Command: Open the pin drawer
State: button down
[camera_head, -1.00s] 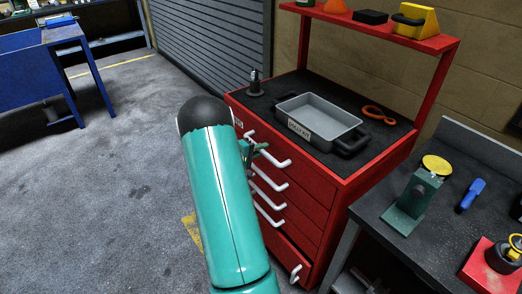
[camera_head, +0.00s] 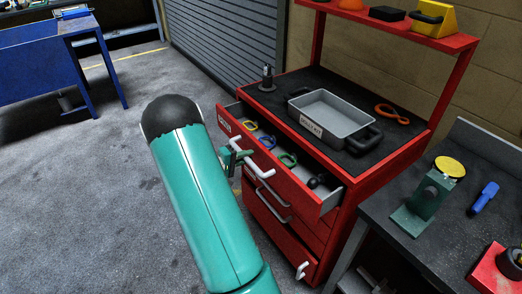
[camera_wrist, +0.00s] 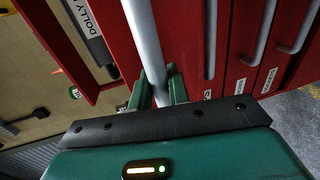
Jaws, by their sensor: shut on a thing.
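The red top drawer (camera_head: 300,196) of the tool cabinet stands pulled out, with a small label at its left end. Inside lie ring-handled pieces: a yellow one (camera_head: 251,126), a blue one (camera_head: 268,142), a green one (camera_head: 288,159) and a black one (camera_head: 316,181). My gripper (camera_head: 238,158) is at the drawer's white bar handle (camera_head: 266,170). In the wrist view my gripper (camera_wrist: 158,84) is shut around the handle (camera_wrist: 142,38). My teal arm hides part of the floor in front of the cabinet.
A grey tray (camera_head: 325,112), a dark upright tool (camera_head: 267,76) and an orange tool (camera_head: 391,114) sit on the cabinet top. Lower drawers are below. A workbench (camera_head: 400,258) with a green stand (camera_head: 428,196) is at right. Floor at left is clear.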

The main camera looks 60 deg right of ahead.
jog(key=f+v, duration=0.3)
jog(key=v, duration=1.3)
jog(key=shift+w+a, duration=0.25)
jog(key=shift+a, duration=0.3)
jog(key=c, duration=1.3)
grip_release()
jog(key=shift+c, duration=0.2)
jog(key=v, duration=1.3)
jog(key=shift+w+a, duration=0.2)
jog(key=shift+a, duration=0.15)
